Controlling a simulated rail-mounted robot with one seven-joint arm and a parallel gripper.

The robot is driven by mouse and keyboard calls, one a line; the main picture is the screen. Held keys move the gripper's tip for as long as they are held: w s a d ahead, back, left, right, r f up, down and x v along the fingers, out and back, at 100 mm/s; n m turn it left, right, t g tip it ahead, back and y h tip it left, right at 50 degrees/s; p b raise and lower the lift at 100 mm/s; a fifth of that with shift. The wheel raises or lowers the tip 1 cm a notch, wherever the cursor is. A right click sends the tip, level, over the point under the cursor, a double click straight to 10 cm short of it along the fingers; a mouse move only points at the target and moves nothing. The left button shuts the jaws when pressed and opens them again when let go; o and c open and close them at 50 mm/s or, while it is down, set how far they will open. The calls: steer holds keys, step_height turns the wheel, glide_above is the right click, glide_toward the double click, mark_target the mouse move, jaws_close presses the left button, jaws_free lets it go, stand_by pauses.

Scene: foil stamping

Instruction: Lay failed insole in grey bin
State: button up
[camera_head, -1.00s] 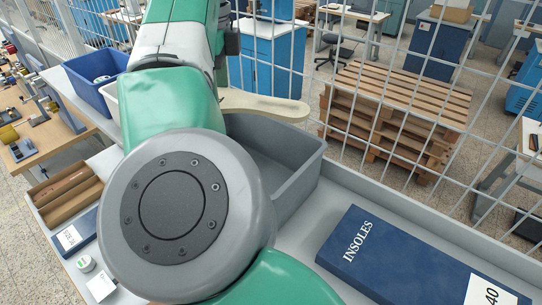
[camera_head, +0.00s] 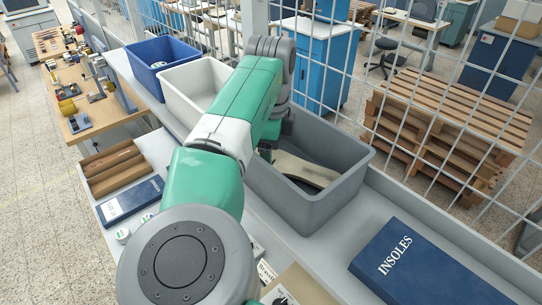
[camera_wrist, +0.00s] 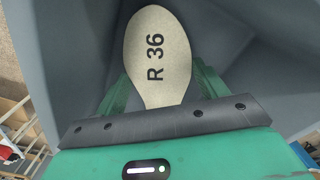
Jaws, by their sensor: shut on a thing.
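The insole (camera_wrist: 157,35) is pale beige and marked "R 36" in the wrist view. My gripper (camera_wrist: 157,92) is shut on its near end. In the head view the insole (camera_head: 305,170) shows inside the grey bin (camera_head: 318,208), below the rim, with a dark edge or shadow along it. The bin's grey walls (camera_wrist: 65,50) surround the insole in the wrist view. I cannot tell whether the insole touches the bin floor. My arm hides the gripper and the bin's left part in the head view.
A white bin (camera_head: 185,98) and a blue bin (camera_head: 150,72) stand in a row beyond the grey bin. A blue "INSOLES" box (camera_head: 425,262) lies to the right on the shelf. A wire mesh fence (camera_head: 420,130) runs behind the shelf.

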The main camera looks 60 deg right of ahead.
steer(key=shift+f, duration=1)
steer(key=o, duration=1)
steer(key=shift+f, duration=0.1)
step_height(320, 180, up, 12)
steer(key=shift+r+b, duration=0.15)
steer(key=shift+b, duration=0.3)
